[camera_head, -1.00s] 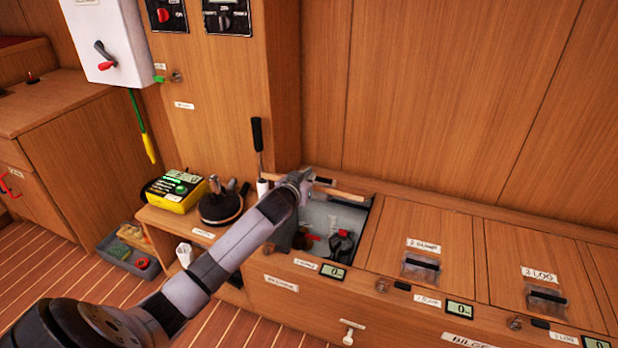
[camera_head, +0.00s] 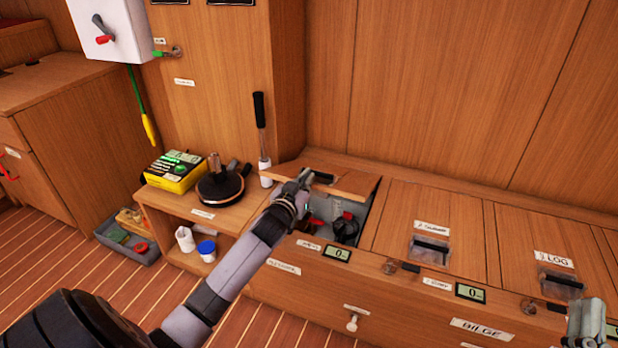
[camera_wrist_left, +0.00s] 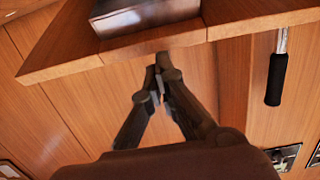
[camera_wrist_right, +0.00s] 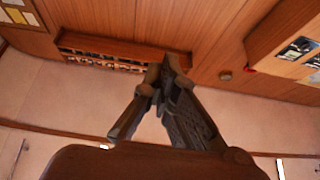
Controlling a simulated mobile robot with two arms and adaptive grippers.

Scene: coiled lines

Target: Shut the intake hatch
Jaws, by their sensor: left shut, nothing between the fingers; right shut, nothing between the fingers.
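The intake hatch lid (camera_head: 350,184) is a wooden panel hinged at the back of the bench top. It stands partly open, tilted over its opening, with a dark handle near its left part. Inside the opening a black part (camera_head: 345,229) and some red parts show. My left gripper (camera_head: 305,177) is shut and empty at the lid's left part. In the left wrist view its fingertips (camera_wrist_left: 163,68) are close to the lid's edge (camera_wrist_left: 150,43); I cannot tell if they touch. My right gripper (camera_head: 588,318) is at the lower right; its fingers are shut and empty in the right wrist view (camera_wrist_right: 163,75).
Two other hatches, closed, lie to the right, one with a LOG label (camera_head: 553,259). A black-handled lever (camera_head: 260,125), a round dark-topped item (camera_head: 220,186) and a yellow box (camera_head: 175,171) stand to the left. A grey tray (camera_head: 125,240) is on the floor.

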